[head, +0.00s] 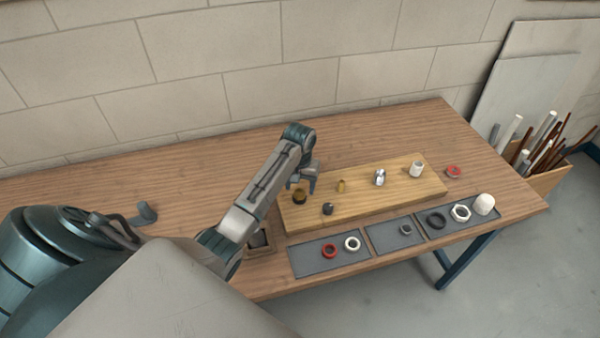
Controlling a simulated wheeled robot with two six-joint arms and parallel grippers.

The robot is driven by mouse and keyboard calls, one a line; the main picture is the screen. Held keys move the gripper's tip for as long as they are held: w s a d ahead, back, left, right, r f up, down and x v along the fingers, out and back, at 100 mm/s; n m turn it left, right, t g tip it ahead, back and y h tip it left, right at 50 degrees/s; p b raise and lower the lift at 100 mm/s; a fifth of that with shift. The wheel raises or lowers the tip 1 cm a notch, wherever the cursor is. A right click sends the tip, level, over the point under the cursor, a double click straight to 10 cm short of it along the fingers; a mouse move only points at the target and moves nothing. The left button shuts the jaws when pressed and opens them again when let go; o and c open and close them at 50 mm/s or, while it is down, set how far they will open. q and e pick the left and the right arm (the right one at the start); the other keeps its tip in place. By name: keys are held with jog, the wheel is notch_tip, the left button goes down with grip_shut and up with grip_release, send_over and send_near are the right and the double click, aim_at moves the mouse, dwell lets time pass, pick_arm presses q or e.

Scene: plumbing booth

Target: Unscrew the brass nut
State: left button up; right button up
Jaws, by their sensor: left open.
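A brass-coloured round piece with a dark part, which looks like the brass nut (300,193), stands near the left end of a wooden board (400,192). My left gripper (305,186) reaches in from the left and points down at this piece, at or just above it. Its jaws are open. The arm and fingers partly cover the spot, so I cannot tell whether they touch the piece. A smaller brass fitting (341,186) stands to the right on the board. My right gripper is not in view.
The board also carries a dark fitting (328,209), a chrome fitting (380,177) and a white fitting (416,169). Grey trays (310,262) with rings lie in front. A red ring (453,171) lies right of the board. A brick wall (330,50) stands behind the table.

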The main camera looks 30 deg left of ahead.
pick_arm(q)
jog(key=shift+f, duration=0.65)
jog(key=c, duration=1.1)
jog(key=n, duration=0.4)
jog(key=shift+a+r+n, duration=0.1)
jog(key=shift+a+n, duration=0.05)
jog(key=shift+n, duration=0.15)
jog(key=n, duration=0.3)
jog(key=shift+s+r+n, duration=0.1)
jog(key=shift+n, duration=0.3)
jog(key=n, duration=0.4)
jog(key=shift+s+a+n, duration=0.1)
jog(key=shift+s+n, duration=0.05)
jog(key=shift+n, duration=0.25)
jog(key=n, duration=0.4)
jog(key=shift+s+r+n, duration=0.15)
jog(key=shift+n, duration=0.25)
jog(key=o, duration=1.9)
